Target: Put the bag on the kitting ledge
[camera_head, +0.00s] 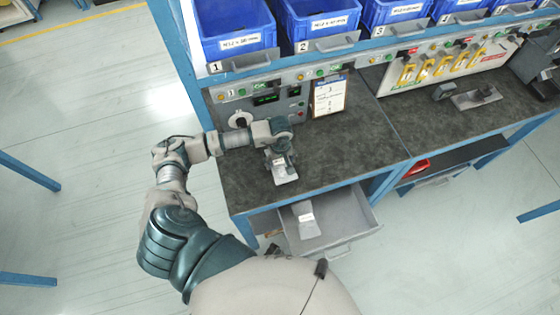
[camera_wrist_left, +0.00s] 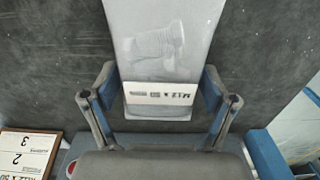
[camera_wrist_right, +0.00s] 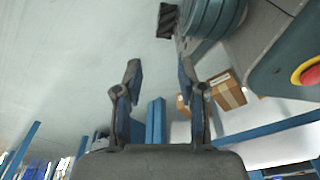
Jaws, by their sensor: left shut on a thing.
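A pale bag (camera_wrist_left: 168,45) with a bolt picture and an "M12 x 50" label lies between the fingers of my left gripper (camera_wrist_left: 160,92), which is shut on it. In the head view the bag (camera_head: 286,176) is at the left part of the dark bench top (camera_head: 340,150), under my left gripper (camera_head: 279,156); whether it touches the top I cannot tell. My right gripper (camera_wrist_right: 160,80) is open and empty, away from the bench and outside the head view. I cannot tell which surface is the kitting ledge.
An open grey drawer (camera_head: 340,222) juts out below the bench, with another pale bag (camera_head: 306,218) inside. A clipboard (camera_head: 329,96) leans against the panel. Blue bins (camera_head: 232,28) stand above. Fixtures (camera_head: 475,98) stand at the right. The bench middle is clear.

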